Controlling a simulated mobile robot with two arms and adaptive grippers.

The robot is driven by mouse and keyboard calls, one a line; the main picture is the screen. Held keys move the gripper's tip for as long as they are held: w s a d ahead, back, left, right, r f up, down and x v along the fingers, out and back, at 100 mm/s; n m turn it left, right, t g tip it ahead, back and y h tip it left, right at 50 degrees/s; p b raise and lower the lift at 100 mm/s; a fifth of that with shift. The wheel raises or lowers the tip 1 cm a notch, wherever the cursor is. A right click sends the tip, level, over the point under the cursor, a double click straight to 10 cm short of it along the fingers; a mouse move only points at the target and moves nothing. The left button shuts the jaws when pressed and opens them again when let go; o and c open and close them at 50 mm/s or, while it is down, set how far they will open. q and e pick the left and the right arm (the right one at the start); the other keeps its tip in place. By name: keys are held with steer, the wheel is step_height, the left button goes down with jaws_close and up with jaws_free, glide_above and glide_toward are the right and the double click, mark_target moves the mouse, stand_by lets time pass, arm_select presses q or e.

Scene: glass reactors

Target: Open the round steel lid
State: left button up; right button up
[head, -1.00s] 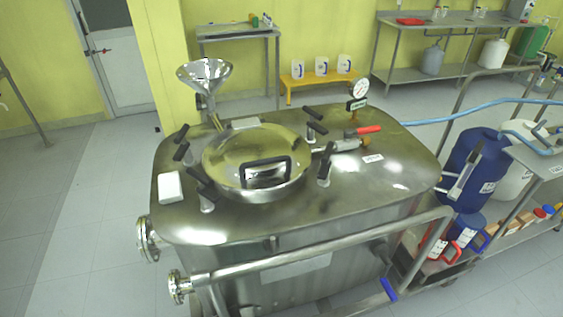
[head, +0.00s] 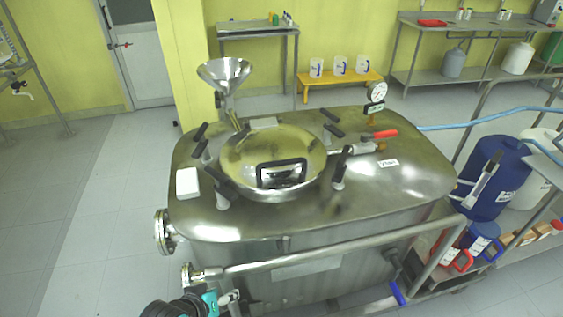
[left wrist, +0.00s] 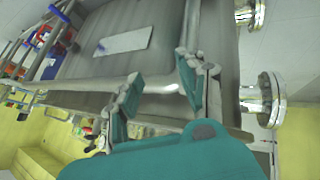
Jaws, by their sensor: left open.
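The round steel lid (head: 245,149) lies closed on top of a steel vessel (head: 400,196). It has a black bar handle (head: 282,164) on its near side. Several black-handled clamps, such as one at the right (head: 341,163), stand around its rim. My left gripper (head: 228,299) is at the bottom edge of the head view, below and in front of the vessel's front rail, well away from the lid. In the left wrist view its teal fingers (left wrist: 158,88) are apart, with the rail behind them and nothing clearly held. My right gripper is not in view.
A steel funnel (head: 224,74) rises behind the lid. A gauge (head: 376,92) and red-handled valve (head: 385,134) stand at the right. A white block (head: 187,182) sits on the left of the top. The front rail (head: 330,250) and side flanges (head: 163,231) stick out.

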arm_select(q)
steer(key=w+d+r+n+t+h, duration=0.3)
steer(key=w+r+n+t, duration=0.15)
steer(key=w+r, duration=0.5)
steer(key=n+t+h, duration=0.2)
steer(key=n+t, duration=0.1)
steer(key=n, duration=0.4)
glide_toward(279, 165)
steer(key=p+x, duration=0.1)
steer(key=x, duration=1)
jaws_close()
